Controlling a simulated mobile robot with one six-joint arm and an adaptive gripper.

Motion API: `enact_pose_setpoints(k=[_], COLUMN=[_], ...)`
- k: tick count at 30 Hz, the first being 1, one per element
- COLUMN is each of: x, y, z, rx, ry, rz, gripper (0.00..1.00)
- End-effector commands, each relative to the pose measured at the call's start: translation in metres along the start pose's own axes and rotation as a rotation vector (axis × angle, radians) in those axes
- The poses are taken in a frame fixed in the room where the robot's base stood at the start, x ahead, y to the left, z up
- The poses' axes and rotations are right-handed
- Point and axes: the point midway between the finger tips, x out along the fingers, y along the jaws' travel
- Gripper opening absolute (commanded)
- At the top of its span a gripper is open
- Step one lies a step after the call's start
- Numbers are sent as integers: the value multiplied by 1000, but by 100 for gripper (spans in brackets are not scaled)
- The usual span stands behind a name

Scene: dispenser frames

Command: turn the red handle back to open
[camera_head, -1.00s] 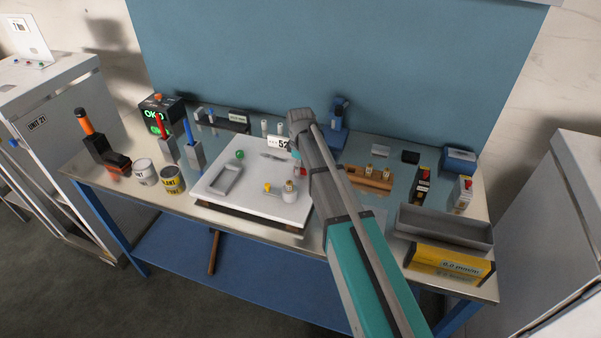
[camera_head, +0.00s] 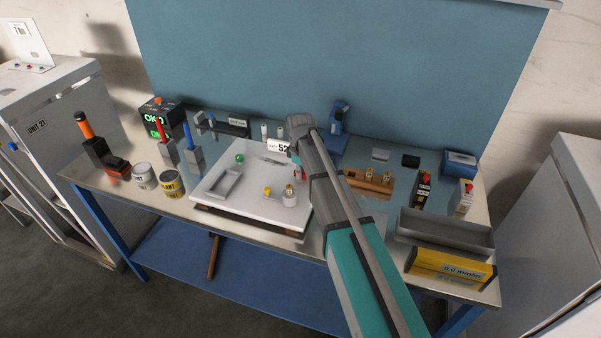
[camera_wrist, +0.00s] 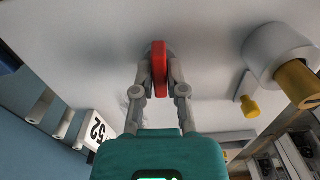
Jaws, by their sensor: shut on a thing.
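The red handle (camera_wrist: 159,68) sits on a round grey base at the white plate in the wrist view. It stands between the two fingers of my gripper (camera_wrist: 159,78), which are shut on it. In the head view a small bit of the red handle (camera_head: 301,172) shows beside my arm on the white plate (camera_head: 215,210). My arm hides most of the handle and my gripper there.
On the plate are a round white fitting with a yellow part (camera_wrist: 283,55), a grey tray-like recess (camera_head: 226,182) and a green knob (camera_head: 239,159). A "52" label (camera_head: 279,146) stands at the plate's back. Cans (camera_head: 172,184) stand left; a grey bin (camera_head: 445,230) stands right.

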Motion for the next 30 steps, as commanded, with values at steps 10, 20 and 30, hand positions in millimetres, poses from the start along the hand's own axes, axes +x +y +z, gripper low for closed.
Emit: enact_pose_setpoints(k=[10,20,30], x=[0,0,0], y=[0,0,0], z=[0,0,0], rx=[37,212,517], ry=[0,0,0], rz=[0,0,0], gripper=[0,0,0])
